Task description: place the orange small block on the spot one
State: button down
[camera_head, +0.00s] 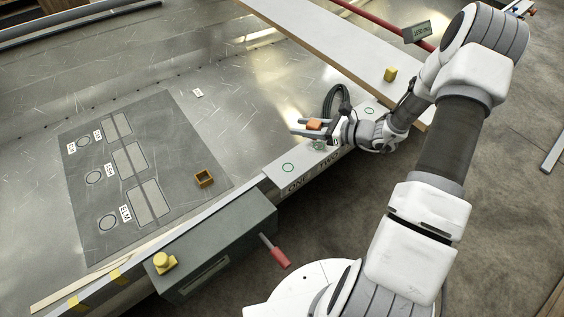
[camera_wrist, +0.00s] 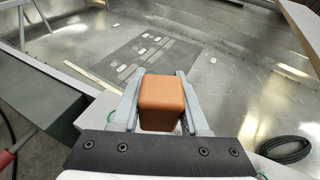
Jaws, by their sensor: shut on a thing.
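My gripper (camera_head: 308,128) is shut on the orange small block (camera_head: 314,125), which sits between the two grey fingers in the wrist view (camera_wrist: 161,102). The gripper holds it over the pale strip (camera_head: 270,173), above the area of the green circle by the word TWO. Spot one (camera_head: 288,167) is a green ring by the word ONE, bare, to the lower left of the gripper. The height of the block above the strip is hard to tell.
A green-grey case (camera_head: 215,250) with a yellow knob and red handle (camera_head: 276,252) is in front. A coiled black hose (camera_head: 334,98) and a yellow block (camera_head: 390,74) are behind.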

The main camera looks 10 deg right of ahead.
jog(key=b, duration=0.2)
send_over(279, 164)
notch_tip(279, 164, down, 5)
jog(key=shift+f, duration=0.1)
jog(key=shift+f+b, duration=0.6)
jog(key=shift+f, duration=1.25)
jog(key=shift+f, duration=0.15)
jog(key=shift+c, duration=2.1)
grip_release()
jog(key=shift+r, duration=0.25)
jog(key=p+v, duration=0.2)
jog(key=v, duration=1)
